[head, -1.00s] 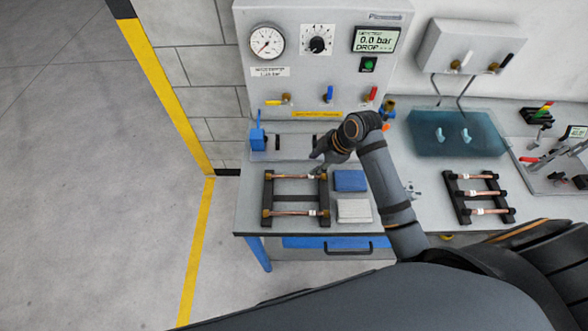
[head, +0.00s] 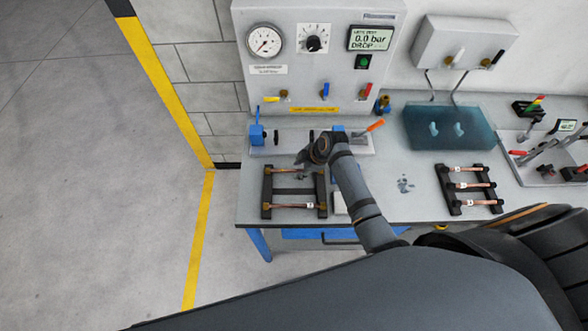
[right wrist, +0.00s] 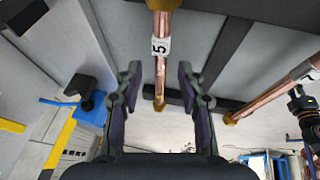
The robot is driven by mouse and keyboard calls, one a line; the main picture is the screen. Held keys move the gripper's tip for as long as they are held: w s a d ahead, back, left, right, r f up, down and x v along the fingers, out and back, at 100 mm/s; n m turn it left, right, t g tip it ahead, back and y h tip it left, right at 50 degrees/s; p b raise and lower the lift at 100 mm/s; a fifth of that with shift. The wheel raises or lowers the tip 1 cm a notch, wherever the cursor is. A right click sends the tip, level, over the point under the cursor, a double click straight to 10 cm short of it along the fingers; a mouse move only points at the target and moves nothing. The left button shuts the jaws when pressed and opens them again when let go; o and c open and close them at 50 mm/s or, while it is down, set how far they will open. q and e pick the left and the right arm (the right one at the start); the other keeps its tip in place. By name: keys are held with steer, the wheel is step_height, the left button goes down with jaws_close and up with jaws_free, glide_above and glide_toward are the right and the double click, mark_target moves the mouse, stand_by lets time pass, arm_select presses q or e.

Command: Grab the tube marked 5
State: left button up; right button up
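The copper tube marked 5 (right wrist: 160,72) shows in the right wrist view with brass ends and a white label. It lies in a black rack (head: 266,195) at the left of the bench. In the head view it is the far tube (head: 279,173), partly covered by my right gripper (head: 301,173). In the right wrist view my right gripper (right wrist: 157,82) is open. One finger is on each side of the tube's line, with gaps; contact is not visible. A second copper tube (head: 290,205) lies nearer in the same rack. My left gripper is not in view.
A fixture with a blue clamp (head: 257,135) stands behind the rack, below the gauge panel (head: 300,70). A second rack (head: 447,190) with three tubes is to the right. A teal tank (head: 450,130) stands behind it. A pale block (head: 340,203) sits beside the first rack.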

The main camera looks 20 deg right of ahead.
jaws_close()
steer(key=shift+r, duration=0.1)
steer(key=shift+r+b, duration=0.4)
steer(key=shift+b, duration=0.1)
steer(key=shift+r+b, duration=0.6)
steer(key=shift+r, duration=0.05)
steer(key=s+d+r+b, duration=0.2)
steer(key=s+d+r, duration=0.7)
steer(key=s+r, duration=0.1)
steer(key=shift+d+r, duration=0.4)
steer(key=shift+s, duration=0.1)
